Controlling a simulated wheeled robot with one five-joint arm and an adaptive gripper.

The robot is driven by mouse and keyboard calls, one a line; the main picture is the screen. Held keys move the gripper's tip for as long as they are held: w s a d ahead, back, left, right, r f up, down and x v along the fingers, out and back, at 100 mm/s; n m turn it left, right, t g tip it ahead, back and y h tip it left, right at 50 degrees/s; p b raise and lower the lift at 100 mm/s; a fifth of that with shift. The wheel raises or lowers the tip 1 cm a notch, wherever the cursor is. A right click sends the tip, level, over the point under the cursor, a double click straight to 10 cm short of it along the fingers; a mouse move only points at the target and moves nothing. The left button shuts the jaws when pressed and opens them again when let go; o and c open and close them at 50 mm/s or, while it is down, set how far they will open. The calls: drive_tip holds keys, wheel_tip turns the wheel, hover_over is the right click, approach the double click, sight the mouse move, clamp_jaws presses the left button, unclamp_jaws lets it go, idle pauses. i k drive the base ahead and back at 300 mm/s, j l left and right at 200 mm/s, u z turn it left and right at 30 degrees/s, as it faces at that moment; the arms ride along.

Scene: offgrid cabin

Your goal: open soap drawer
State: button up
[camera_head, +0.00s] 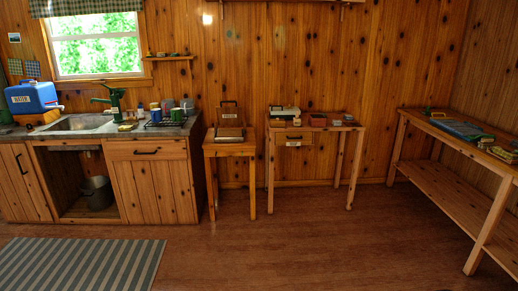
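A small drawer (294,138) sits under the top of the middle wooden table (343,128). It looks shut and has a dark handle and a pale label too small to read. A wider wooden drawer (120,151) with a dark handle is in the sink counter at the left, also shut. I cannot tell from the lettering which one is the soap drawer. My gripper is not in view.
The counter holds a sink (80,123), a blue jug (30,97) and several mugs. A bucket (97,192) stands in the open bay. A small table (228,151) is between counter and middle table. A long bench (465,198) is at right. Open floor (290,245) lies in front.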

sight(291, 133)
drive_tip(key=i+l, duration=0.1)
drive_tip(key=i, duration=1.65)
drive_tip(key=i+u, duration=0.4)
drive_tip(key=i+l+u, duration=0.25)
drive_tip(key=i+u, duration=0.2)
drive_tip(key=i+l+u, duration=1)
drive_tip(key=l, duration=0.15)
drive_tip(key=i+l+u, duration=0.2)
drive_tip(key=l, duration=0.2)
drive_tip(key=l+u, duration=0.25)
drive_tip(key=l, duration=0.15)
